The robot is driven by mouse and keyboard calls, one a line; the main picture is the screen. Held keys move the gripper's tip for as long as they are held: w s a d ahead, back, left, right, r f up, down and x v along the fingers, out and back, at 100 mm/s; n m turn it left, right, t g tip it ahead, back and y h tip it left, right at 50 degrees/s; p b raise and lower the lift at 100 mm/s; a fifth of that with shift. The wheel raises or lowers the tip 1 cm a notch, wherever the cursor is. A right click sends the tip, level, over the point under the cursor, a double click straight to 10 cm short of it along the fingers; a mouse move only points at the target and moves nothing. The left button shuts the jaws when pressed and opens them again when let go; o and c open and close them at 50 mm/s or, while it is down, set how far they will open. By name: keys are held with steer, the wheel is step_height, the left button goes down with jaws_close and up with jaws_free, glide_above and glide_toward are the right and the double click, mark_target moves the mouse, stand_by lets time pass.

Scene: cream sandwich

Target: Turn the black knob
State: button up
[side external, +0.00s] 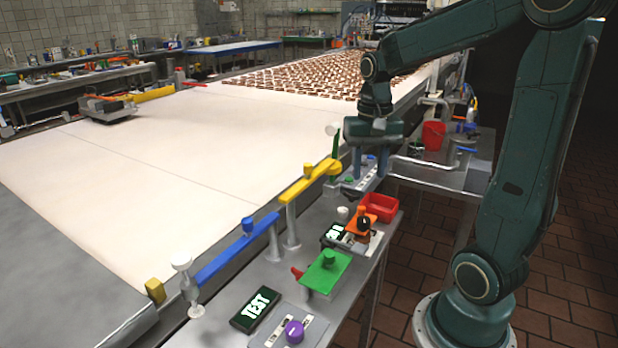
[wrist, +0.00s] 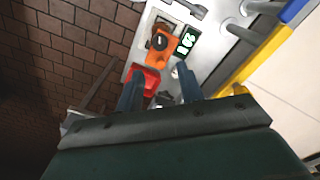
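The black knob (wrist: 158,42) sits on an orange block in the wrist view, above and beyond my fingertips. In the side view the black knob (side external: 363,224) is small, in front of the orange block (side external: 357,226). My gripper (side external: 369,173) is open, with its two blue fingers pointing down over the grey control panel behind the red bin. It is apart from the knob, farther back along the bench and higher. In the wrist view my gripper (wrist: 157,74) has its fingers spread, with nothing held between them.
A red bin (side external: 379,207) stands right behind the orange block. A small display (side external: 334,233) is beside the block. A green block (side external: 326,271) with a green knob, a TEST sign (side external: 255,309) and a purple knob (side external: 294,331) are nearer. A yellow bar (side external: 307,184) edges the conveyor.

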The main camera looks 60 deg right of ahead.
steer(key=shift+r, duration=0.9)
steer(key=s+a+r+n+t, duration=0.1)
steer(key=s+a+n+t, duration=0.1)
steer(key=s+a+n, duration=0.2)
steer(key=s+a+r+n+t, duration=0.1)
steer(key=s+a+n+t, duration=0.2)
steer(key=a+n, duration=0.3)
steer(key=a, duration=0.5)
steer(key=shift+s+r+t, duration=0.15)
steer(key=shift+s+t, duration=0.15)
steer(key=shift+s, duration=0.05)
